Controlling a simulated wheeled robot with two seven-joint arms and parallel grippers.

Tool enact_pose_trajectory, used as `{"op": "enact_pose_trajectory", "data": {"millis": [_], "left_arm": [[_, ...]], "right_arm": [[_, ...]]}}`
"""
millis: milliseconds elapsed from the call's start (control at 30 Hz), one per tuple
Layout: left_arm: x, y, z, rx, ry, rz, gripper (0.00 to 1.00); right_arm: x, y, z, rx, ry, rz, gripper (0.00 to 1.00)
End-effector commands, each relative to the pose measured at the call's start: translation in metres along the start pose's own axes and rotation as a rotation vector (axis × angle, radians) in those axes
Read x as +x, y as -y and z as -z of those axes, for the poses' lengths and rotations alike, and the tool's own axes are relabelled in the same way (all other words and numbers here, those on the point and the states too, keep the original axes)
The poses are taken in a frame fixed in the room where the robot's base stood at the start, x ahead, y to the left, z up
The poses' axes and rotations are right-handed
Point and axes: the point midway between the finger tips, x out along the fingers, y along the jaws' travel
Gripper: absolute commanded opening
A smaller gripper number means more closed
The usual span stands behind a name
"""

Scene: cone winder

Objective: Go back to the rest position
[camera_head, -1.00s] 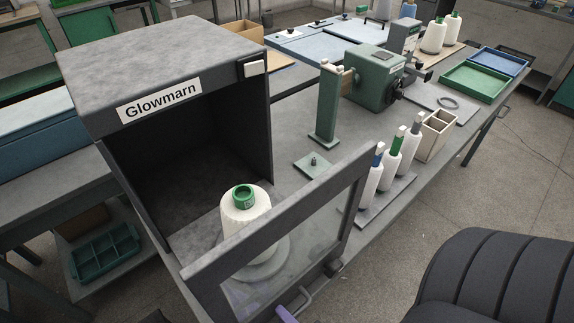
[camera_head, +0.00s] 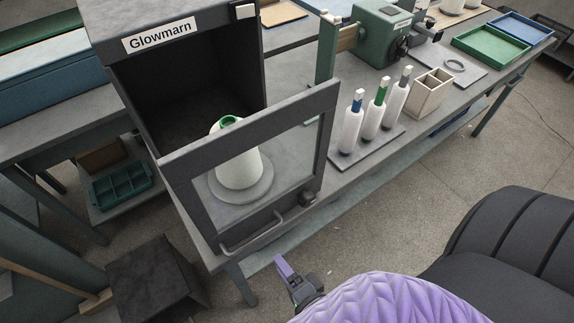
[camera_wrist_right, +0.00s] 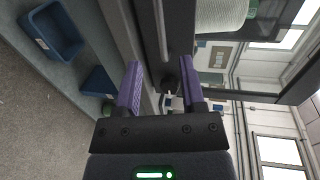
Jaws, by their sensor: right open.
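My right gripper (camera_head: 292,272) is low in the head view, in front of the winder cabinet and below its door handle (camera_head: 252,236). Its purple fingers are apart with nothing between them in the right wrist view (camera_wrist_right: 158,88). The dark cabinet (camera_head: 110,46) is labelled Glowmarn. A framed clear door (camera_head: 318,150) stands across the lower part of its opening. A white yarn cone (camera_head: 238,172) with a green top sits upright on a round grey plate (camera_head: 258,190) behind the door. My left gripper is not in view.
On the bench stand several bobbins (camera_head: 370,122) on a grey board, a beige divided box (camera_head: 432,94), a green tray (camera_head: 482,48) and a blue tray (camera_head: 524,30). A dark box (camera_head: 152,275) stands lower left. The floor (camera_head: 400,210) right of my gripper is clear.

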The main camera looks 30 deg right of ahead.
Motion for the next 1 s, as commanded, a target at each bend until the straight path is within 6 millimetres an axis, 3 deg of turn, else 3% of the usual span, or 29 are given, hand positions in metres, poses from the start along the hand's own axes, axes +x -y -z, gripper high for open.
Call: {"op": "enact_pose_trajectory", "data": {"millis": [267,400,467,700,1000], "left_arm": [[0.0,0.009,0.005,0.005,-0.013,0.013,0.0],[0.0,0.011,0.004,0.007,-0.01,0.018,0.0],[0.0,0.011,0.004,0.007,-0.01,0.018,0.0],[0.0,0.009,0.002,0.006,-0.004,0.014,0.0],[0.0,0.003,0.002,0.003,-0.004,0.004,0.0]], "right_arm": [[0.007,0.002,-0.001,-0.074,0.024,-0.043,0.51],[0.027,0.014,-0.005,-0.452,0.171,-0.254,0.51],[0.027,0.02,-0.004,-0.633,0.256,-0.348,0.51],[0.004,0.043,0.007,-1.102,0.532,-0.581,0.51],[-0.044,0.074,0.025,-1.451,0.834,-0.753,0.51]]}}
